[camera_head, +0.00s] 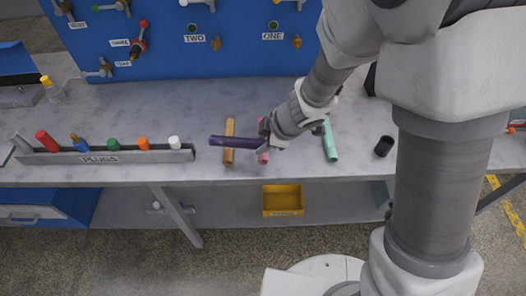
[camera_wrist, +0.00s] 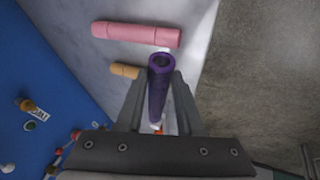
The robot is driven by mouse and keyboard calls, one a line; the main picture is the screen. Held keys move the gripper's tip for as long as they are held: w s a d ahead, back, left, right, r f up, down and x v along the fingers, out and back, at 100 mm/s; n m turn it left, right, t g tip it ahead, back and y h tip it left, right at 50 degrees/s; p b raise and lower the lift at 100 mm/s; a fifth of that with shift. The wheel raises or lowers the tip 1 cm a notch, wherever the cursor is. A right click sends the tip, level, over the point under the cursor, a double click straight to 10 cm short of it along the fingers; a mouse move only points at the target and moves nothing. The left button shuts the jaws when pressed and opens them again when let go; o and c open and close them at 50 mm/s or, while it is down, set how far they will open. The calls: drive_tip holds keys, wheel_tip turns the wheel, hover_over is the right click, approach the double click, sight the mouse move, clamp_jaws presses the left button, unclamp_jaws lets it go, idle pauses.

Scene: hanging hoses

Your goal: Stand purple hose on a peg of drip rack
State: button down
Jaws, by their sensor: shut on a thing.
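The purple hose (camera_head: 232,141) is held by one end in my gripper (camera_head: 268,141) and lies roughly level, pointing left in the head view. It passes over the tan hose (camera_head: 229,156); its height above the bench is hard to tell. In the wrist view my gripper (camera_wrist: 158,88) is shut on the purple hose (camera_wrist: 160,80), whose open end shows beyond the fingertips. I cannot identify a drip rack in either view.
A pink hose (camera_head: 263,156) lies near my gripper, and a green hose (camera_head: 330,142) is to the right. A black cup-like piece (camera_head: 384,146) stands farther right. The plugs rack (camera_head: 105,156) is at left, the blue panel (camera_head: 170,45) behind. A yellow bin (camera_head: 282,200) sits below.

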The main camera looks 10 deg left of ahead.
drive_tip(key=shift+f+b, duration=1.2)
drive_tip(key=shift+f, duration=0.5)
drive_tip(key=shift+f+b, duration=0.35)
drive_tip(key=shift+f, duration=0.25)
drive_tip(key=c, duration=0.5)
unclamp_jaws()
drive_tip(key=shift+r, duration=0.1)
drive_tip(key=shift+c, duration=0.2)
drive_tip(key=shift+r, duration=0.15)
drive_tip(key=shift+r+p, duration=0.35)
drive_tip(key=shift+p, duration=0.05)
drive_tip(key=p+v, duration=0.7)
drive_tip(key=v, duration=0.5)
drive_tip(key=shift+p, duration=0.35)
